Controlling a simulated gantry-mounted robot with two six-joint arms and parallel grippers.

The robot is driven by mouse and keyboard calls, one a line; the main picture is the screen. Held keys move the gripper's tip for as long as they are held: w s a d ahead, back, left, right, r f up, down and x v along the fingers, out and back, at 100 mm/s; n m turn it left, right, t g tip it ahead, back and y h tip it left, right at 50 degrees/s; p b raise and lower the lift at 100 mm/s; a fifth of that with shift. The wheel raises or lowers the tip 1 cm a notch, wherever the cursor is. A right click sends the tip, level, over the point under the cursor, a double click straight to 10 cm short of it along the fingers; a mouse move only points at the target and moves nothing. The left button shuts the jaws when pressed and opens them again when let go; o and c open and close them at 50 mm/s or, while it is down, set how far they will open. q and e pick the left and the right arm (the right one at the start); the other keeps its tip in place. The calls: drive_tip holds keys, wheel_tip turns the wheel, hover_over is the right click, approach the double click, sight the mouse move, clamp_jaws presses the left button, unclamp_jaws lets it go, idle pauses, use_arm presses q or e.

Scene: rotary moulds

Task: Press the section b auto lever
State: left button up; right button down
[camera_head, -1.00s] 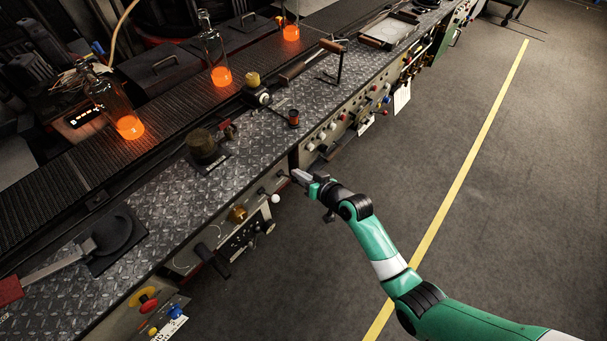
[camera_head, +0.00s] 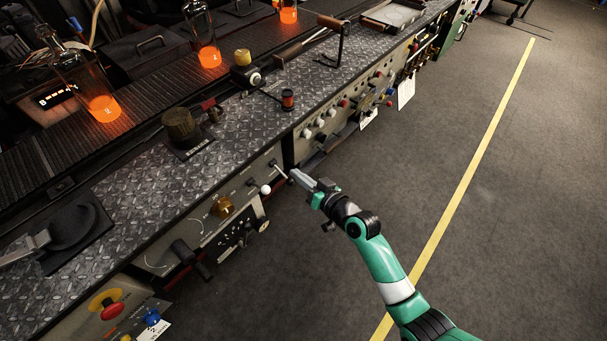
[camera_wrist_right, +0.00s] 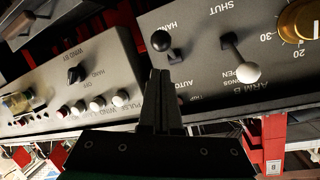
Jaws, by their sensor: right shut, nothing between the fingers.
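A short lever with a black knob (camera_wrist_right: 161,41) stands out from the grey section panel between the words HAND and AUTO in the right wrist view. In the head view the same lever (camera_head: 278,168) is near the panel's far end. Beside it is a lever with a white knob (camera_wrist_right: 245,71), labelled SHUT and OPEN; it also shows in the head view (camera_head: 265,189). My right gripper (camera_head: 292,174) is shut and empty, its tips close to the black-knobbed lever. In the wrist view the fingertips (camera_wrist_right: 161,75) lie just below that knob; whether they touch is unclear. My left gripper is out of view.
An amber dial (camera_head: 222,206) sits farther along the panel. A second panel with several push buttons (camera_wrist_right: 95,108) and a black switch (camera_wrist_right: 77,74) is beside the lever panel. The metal bench top (camera_head: 235,135) is above. The floor (camera_head: 440,120) in front is clear.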

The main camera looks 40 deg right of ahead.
use_arm(q)
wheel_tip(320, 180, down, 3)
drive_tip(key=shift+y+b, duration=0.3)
drive_tip(key=shift+b, duration=0.95)
use_arm(e)
wheel_tip(320, 180, down, 4)
drive_tip(key=shift+d+r, duration=0.1)
drive_tip(key=shift+r, duration=0.05)
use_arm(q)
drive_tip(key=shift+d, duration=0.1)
use_arm(e)
drive_tip(key=shift+f, duration=0.2)
wheel_tip(320, 180, up, 4)
drive_tip(key=d+p, duration=0.2)
drive_tip(key=p, duration=0.1)
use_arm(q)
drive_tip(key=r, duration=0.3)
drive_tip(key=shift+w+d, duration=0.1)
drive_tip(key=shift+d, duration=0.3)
use_arm(e)
drive_tip(key=s+f, duration=0.2)
drive_tip(key=s, duration=0.7)
drive_tip(key=shift+d+f, duration=0.35)
drive_tip(key=shift+f, duration=0.05)
drive_tip(key=shift+w, duration=0.1)
